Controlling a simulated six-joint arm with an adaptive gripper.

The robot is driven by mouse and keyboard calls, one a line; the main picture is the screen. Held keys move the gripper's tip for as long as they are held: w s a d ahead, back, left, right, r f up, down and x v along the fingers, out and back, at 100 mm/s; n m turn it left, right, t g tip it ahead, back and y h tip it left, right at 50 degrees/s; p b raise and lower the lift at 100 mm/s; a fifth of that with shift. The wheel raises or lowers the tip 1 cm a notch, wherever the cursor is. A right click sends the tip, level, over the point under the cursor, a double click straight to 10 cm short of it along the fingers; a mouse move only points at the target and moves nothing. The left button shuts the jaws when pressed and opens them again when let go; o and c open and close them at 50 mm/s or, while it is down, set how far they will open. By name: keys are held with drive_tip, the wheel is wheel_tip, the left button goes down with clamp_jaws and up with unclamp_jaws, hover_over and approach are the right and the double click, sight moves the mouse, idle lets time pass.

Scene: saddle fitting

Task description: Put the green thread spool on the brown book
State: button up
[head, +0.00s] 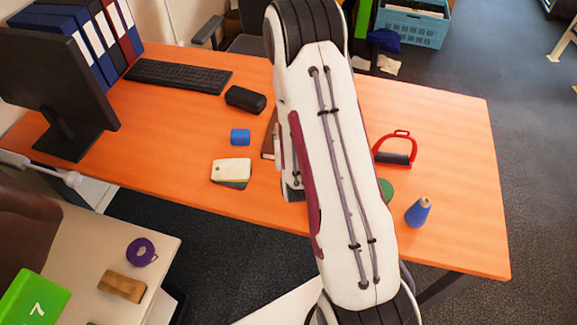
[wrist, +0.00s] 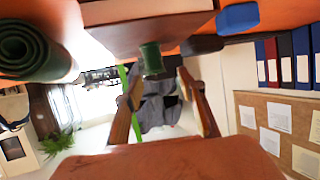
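The green thread spool (wrist: 151,58) shows in the wrist view between the fingertips of my gripper (wrist: 158,72). Its far end meets the brown book (wrist: 110,38), and it appears to stand on the book's cover. The fingers are spread, with a clear gap on the spool's right and a narrower one on its left, so my gripper looks open around it. In the head view my arm hides the spool and most of the book; only a brown edge of the book (head: 268,124) shows left of the arm.
On the orange desk (head: 450,130) lie a blue block (head: 240,137), cards (head: 231,171), a black case (head: 245,99), a red stirrup (head: 396,150) and a blue cone (head: 418,212). A green roll (wrist: 30,48) shows left in the wrist view. The desk's right end is clear.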

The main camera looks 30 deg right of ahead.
drive_tip(key=s+a+r+n+g+y, duration=0.1)
drive_tip(key=s+a+r+g+y, duration=0.15)
drive_tip(key=a+r, duration=0.5)
drive_tip(key=s+a+r+n+g+y, duration=0.1)
drive_tip(key=s+a+r+n+y, duration=0.3)
drive_tip(key=r, duration=0.7)
drive_tip(key=s+a+r+g, duration=0.1)
drive_tip(key=s+a+r, duration=0.1)
drive_tip(key=s, duration=0.5)
drive_tip(key=s+a+r+g, duration=0.1)
drive_tip(key=s+a+r, duration=0.1)
drive_tip(key=s, duration=0.6)
drive_tip(key=s+a+r+g, duration=0.1)
drive_tip(key=s+a+r, duration=0.1)
drive_tip(key=s, duration=0.6)
drive_tip(key=shift+r+h, duration=0.35)
drive_tip(key=shift+r, duration=0.35)
